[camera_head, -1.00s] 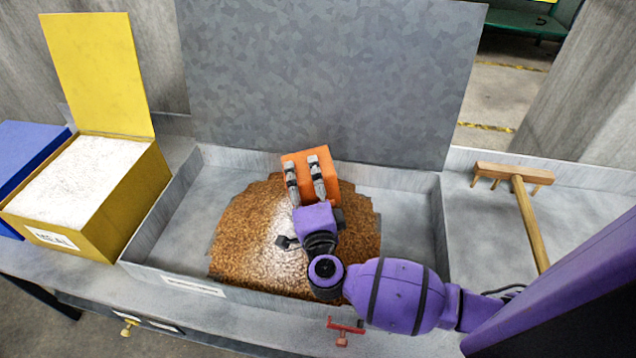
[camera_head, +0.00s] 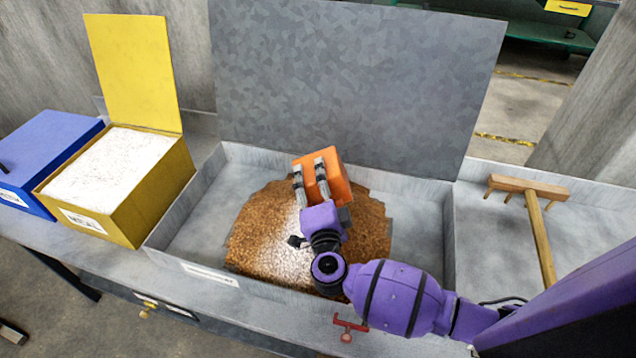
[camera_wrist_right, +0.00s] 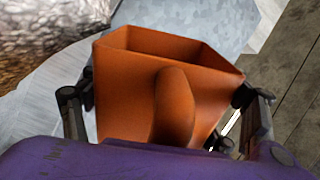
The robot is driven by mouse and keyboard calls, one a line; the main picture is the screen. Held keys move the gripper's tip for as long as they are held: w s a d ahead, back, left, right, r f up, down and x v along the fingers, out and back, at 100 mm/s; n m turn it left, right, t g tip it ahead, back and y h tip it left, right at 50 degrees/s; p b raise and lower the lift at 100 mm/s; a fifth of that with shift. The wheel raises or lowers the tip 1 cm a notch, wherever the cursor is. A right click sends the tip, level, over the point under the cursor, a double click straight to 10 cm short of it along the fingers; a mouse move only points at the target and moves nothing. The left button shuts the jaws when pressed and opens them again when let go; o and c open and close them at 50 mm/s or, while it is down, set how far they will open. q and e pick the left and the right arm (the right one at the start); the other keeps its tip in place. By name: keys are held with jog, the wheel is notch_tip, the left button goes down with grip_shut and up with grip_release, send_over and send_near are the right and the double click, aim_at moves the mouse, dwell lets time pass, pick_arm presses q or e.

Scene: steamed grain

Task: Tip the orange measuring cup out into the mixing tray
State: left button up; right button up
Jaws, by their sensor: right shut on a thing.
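The orange measuring cup (camera_head: 338,183) is held over the mixing tray (camera_head: 190,222) by my right gripper (camera_head: 310,172), which is shut on it. In the right wrist view the cup (camera_wrist_right: 145,100) shows its open rim and rounded handle, with gripper fingers on both sides; the part of its inside that shows looks empty. The tray holds a wide heap of brown grain (camera_head: 262,215) with a pale white patch on it, below and left of the cup. My left gripper is not in view.
A yellow box of white meal (camera_head: 150,205) with its lid up stands left of the tray, beside a closed blue box (camera_head: 50,150). A wooden rake (camera_head: 538,225) lies to the right. A large grey panel (camera_head: 355,80) rises behind the tray.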

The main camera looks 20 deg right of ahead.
jog(key=shift+r, duration=0.3)
notch_tip(320, 180, up, 3)
jog(key=shift+r+p, duration=0.15)
jog(key=shift+p, duration=0.55)
jog(key=shift+r, duration=0.55)
jog(key=m+b, duration=0.1)
jog(key=m, duration=0.5)
jog(key=shift+s+r+b, duration=0.1)
jog(key=shift+b, duration=0.3)
jog(key=shift+r+m, duration=0.4)
jog(key=shift+m, duration=1.3)
jog(key=shift+m+b, duration=0.45)
jog(key=shift+m, duration=0.45)
jog(key=m, duration=0.2)
jog(key=r+m, duration=0.1)
jog(key=m, duration=0.1)
jog(key=m+b, duration=0.1)
jog(key=m, duration=0.2)
jog(key=shift+r, duration=0.1)
jog(key=m, duration=0.3)
jog(key=shift+r+m, duration=0.3)
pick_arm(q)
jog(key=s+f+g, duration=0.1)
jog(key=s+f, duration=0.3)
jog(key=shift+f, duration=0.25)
pick_arm(e)
jog(key=shift+r+m, duration=0.2)
jog(key=shift+m, duration=0.1)
